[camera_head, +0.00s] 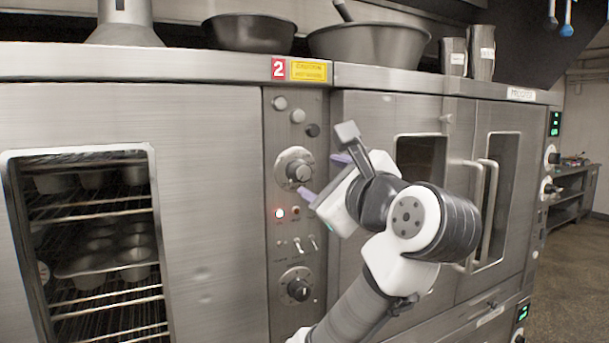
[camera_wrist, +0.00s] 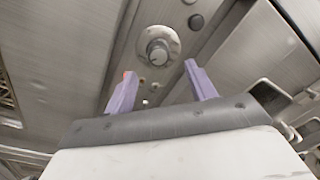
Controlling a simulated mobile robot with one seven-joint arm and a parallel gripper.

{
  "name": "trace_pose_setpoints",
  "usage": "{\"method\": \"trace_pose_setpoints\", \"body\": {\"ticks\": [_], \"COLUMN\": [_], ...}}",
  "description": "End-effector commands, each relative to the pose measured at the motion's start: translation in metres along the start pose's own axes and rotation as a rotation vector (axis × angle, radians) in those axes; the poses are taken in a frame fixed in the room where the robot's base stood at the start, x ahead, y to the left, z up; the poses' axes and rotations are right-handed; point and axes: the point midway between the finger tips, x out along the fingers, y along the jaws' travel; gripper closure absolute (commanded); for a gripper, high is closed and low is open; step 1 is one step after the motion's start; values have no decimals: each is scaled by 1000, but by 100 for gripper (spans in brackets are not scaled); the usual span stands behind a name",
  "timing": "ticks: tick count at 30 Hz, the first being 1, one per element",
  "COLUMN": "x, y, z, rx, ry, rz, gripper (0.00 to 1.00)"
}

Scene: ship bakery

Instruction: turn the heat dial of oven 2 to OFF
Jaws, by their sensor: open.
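Oven 2 carries a red "2" plate (camera_head: 278,68) above its narrow control panel (camera_head: 270,235). A large round dial (camera_head: 298,171) with a pale ring sits in the panel's upper half. A second dial (camera_head: 298,289) with a dark knob sits lower down. Their markings are too small to read, so I cannot tell the settings. My gripper (camera_head: 323,177) is open and empty, just right of the upper dial, its two lilac fingers pointing at the panel. In the wrist view, the upper dial (camera_wrist: 158,50) shows beyond and between the spread fingertips (camera_wrist: 160,68), apparently untouched.
The glass-windowed oven door (camera_head: 205,200) is left; steel doors with long handles (camera_head: 488,215) are right. Pans (camera_head: 250,33) stand on top.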

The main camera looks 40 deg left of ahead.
Motion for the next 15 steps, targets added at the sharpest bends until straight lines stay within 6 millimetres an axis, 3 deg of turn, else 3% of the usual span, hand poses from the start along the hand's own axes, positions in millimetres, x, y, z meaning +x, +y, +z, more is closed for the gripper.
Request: {"method": "trace_pose_setpoints", "body": {"ticks": [9, 15], "x": [23, 59], "y": [7, 3], "z": [-2, 0], "rx": [5, 1], "ry": [0, 7], "rz": [17, 14], "gripper": [44, 44]}}
